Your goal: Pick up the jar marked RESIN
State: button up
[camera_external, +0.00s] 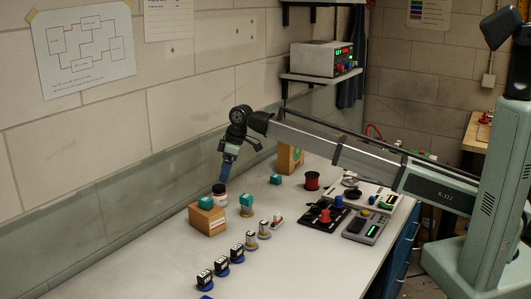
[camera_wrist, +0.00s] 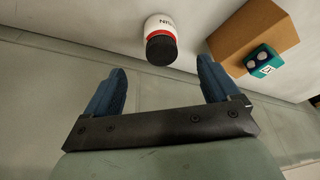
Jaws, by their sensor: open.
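A white jar with a red band and a black lid (camera_external: 220,194) stands near the wall, behind a cardboard-brown block. In the wrist view the jar (camera_wrist: 160,26) is at the top middle, beyond my fingertips and roughly in line with the gap between them. My gripper (camera_external: 222,178) has blue fingers and points down just above the jar in the external view. In the wrist view my gripper (camera_wrist: 162,66) is open, with nothing between its fingers.
The brown block (camera_external: 208,220) stands close beside the jar, with a teal piece (camera_external: 206,203) on it. Another teal-topped item (camera_external: 246,201) stands to the right. Several small labelled items run along the bench front. A red spool (camera_external: 312,180) and devices sit farther right. The wall is close behind.

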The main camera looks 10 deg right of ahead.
aim_at(220, 186)
jog(key=x, duration=1)
jog(key=shift+a+f, duration=0.1)
jog(key=shift+a, duration=0.1)
jog(key=shift+c, duration=0.3)
jog(key=c, duration=1.2)
jog(key=shift+o, duration=0.2)
